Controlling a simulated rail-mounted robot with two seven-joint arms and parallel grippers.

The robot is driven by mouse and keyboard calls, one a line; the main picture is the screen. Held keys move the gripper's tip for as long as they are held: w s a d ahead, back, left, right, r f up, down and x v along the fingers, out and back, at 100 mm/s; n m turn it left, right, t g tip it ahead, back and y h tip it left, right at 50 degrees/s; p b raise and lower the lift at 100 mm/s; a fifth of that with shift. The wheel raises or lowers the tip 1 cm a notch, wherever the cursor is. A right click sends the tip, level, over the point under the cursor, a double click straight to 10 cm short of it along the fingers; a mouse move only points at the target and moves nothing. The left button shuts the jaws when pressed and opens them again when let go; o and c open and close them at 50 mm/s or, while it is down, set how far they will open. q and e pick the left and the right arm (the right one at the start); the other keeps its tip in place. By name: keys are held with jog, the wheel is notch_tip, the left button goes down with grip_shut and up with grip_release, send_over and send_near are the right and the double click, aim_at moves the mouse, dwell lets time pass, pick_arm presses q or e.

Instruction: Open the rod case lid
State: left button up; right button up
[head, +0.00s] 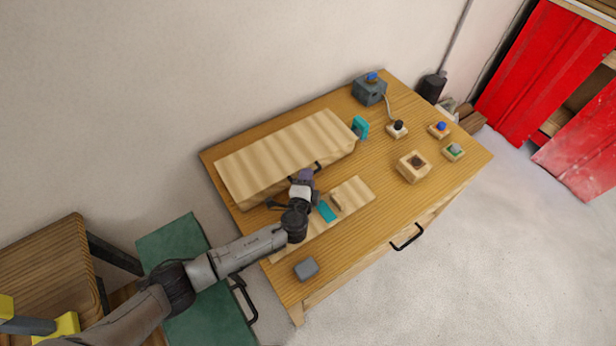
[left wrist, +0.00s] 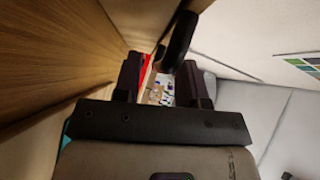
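The rod case (head: 285,158) is a long pale wooden box along the back left of the table, and its lid looks shut. A black handle (head: 318,167) sits on its front side. My left gripper (head: 304,177) is at the front of the case, close to this handle. In the left wrist view, my left gripper (left wrist: 160,82) has its two dark fingers apart, with a gap between them. The dark handle (left wrist: 178,42) shows close to the fingertips, beside the wooden face. I cannot tell whether the fingers touch it. My right gripper is not in view.
A low wooden board (head: 353,195) with a teal piece (head: 327,211) lies in front of the case. A grey block (head: 306,269) is near the front left edge. A teal object (head: 360,127) stands at the case's right end. Small wooden blocks (head: 413,167) stand right.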

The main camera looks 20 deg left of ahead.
pick_arm(q)
jog(key=shift+w+f, duration=0.1)
jog(key=shift+w, duration=0.35)
jog(key=shift+c, duration=0.4)
grip_shut()
